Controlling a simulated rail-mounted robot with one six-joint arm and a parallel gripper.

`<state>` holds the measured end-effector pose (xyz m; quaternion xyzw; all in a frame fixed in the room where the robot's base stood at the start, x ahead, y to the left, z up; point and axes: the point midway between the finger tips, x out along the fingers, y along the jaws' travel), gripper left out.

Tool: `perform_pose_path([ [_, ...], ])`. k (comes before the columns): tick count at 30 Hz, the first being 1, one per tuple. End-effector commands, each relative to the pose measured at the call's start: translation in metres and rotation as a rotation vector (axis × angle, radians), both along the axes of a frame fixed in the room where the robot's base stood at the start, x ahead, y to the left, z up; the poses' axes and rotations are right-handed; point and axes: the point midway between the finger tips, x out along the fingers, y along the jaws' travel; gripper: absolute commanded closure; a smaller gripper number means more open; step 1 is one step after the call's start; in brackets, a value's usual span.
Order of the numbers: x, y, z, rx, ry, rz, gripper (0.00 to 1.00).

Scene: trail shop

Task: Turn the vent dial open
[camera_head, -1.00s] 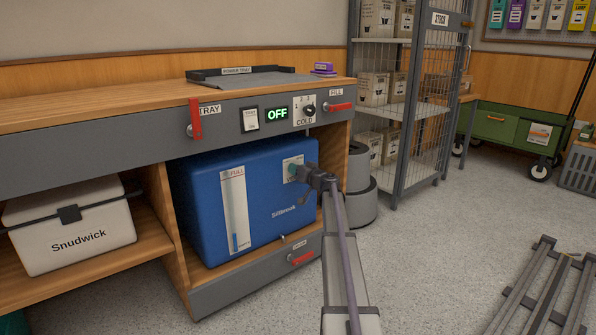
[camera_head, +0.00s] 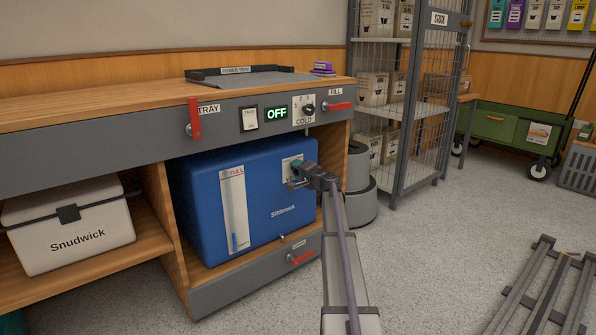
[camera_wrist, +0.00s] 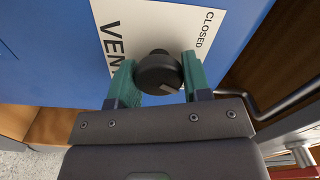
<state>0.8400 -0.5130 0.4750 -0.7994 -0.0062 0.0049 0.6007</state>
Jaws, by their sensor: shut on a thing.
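The vent dial (camera_wrist: 158,72) is a dark round knob with a pale mark, on a white plate (camera_wrist: 122,25) lettered "VEN…" and "CLOSED" in the wrist view. The pale mark sits on the knob's lower right side in that view. The plate is on the front of a blue Siltbrook box (camera_head: 262,205). My gripper (camera_wrist: 158,82) has its green fingers shut on the dial, one on each side. In the head view my gripper (camera_head: 297,176) is at the box's upper right and hides most of the dial. The rest of the plate's lettering is hidden.
The box stands in a bay under the wooden counter (camera_head: 100,105). A white Snudwick cooler (camera_head: 70,225) stands left. Grey round bins (camera_head: 360,205) stand close right.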

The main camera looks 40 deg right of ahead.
Motion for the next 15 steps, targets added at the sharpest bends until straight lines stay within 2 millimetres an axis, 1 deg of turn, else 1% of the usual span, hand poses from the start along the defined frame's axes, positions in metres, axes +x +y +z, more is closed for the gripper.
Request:
perform_pose_path([
  [7, -0.0006, -0.0001, -0.0005, 0.171, 0.004, 0.0, 0.79],
  [15, -0.0005, -0.0002, -0.0005, 0.273, 0.005, 0.0, 0.79],
])
